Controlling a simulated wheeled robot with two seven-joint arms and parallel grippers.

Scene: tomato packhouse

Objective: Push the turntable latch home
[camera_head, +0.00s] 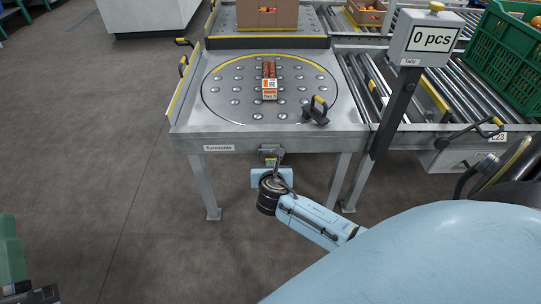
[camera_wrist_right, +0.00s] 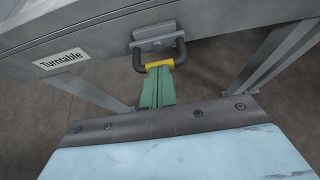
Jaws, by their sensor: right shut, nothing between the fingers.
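The turntable (camera_head: 222,112) is a round plate with several metal studs, set in a grey frame labelled "Turntable". At the front edge of that frame is the latch (camera_head: 271,151), a grey block; the right wrist view shows its dark U-shaped handle with a yellow grip (camera_wrist_right: 159,64). My right gripper (camera_head: 271,167) is in front of and below the frame edge. In the right wrist view its green fingers (camera_wrist_right: 158,82) are shut and empty, with their tips at the yellow grip. Whether they touch it I cannot tell.
A small labelled pack (camera_head: 269,85) stands on the turntable, near a dark handled fitting (camera_head: 317,112). A tally display (camera_head: 431,40) rises on a post at right, before roller conveyors and a green crate (camera_head: 503,58).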

